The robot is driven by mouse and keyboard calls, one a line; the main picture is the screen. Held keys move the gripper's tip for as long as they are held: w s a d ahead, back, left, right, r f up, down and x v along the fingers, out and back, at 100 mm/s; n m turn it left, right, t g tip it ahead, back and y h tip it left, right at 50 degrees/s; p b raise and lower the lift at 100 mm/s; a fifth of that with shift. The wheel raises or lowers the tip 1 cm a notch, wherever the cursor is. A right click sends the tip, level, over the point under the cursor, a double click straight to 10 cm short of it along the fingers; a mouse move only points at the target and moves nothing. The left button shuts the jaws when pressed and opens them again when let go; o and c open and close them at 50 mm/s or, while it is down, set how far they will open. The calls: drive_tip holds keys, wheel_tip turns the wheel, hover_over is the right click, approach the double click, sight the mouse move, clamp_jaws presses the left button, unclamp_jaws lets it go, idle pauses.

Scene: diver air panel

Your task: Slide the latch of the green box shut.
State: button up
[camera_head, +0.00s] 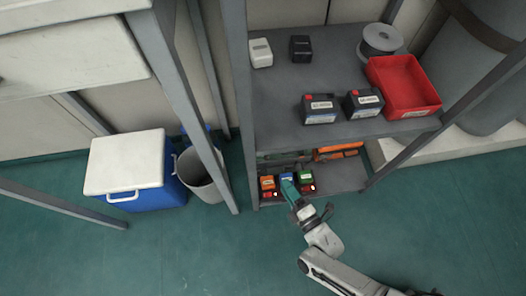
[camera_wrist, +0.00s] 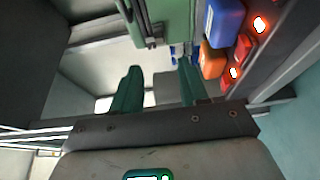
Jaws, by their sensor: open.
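The green box (camera_wrist: 175,22) is at the top of the wrist view, with a small metal latch piece (camera_wrist: 152,41) on its lower edge. Whether the latch is slid shut cannot be told. The green box also shows small in the head view (camera_head: 306,175), at the right of a row on the low shelf. My gripper (camera_wrist: 160,68) has two teal fingers, apart and with nothing between them. They point toward the green box and look short of it. In the head view my gripper (camera_head: 288,188) is in front of the row and partly covers it.
A blue box (camera_wrist: 225,20) and an orange box (camera_wrist: 212,60) stand beside the green box, near red parts with lit spots (camera_wrist: 260,25). The upper shelf (camera_head: 285,85) overhangs the low shelf (camera_head: 340,176). A shelf post (camera_head: 240,110) rises at left. The floor in front is clear.

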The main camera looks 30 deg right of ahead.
sight(268, 160)
drive_tip(key=w+b, duration=0.1)
drive_tip(key=w, duration=0.2)
drive_tip(key=w+b, duration=0.1)
drive_tip(key=w, duration=0.2)
drive_tip(key=w+b, duration=0.2)
drive_tip(key=w, duration=0.2)
drive_tip(key=shift+w+a+f, duration=0.1)
drive_tip(key=shift+a+f, duration=0.05)
drive_tip(key=shift+a, duration=0.25)
drive_tip(key=shift+w, duration=0.6)
drive_tip(key=shift+c, duration=0.2)
clamp_jaws()
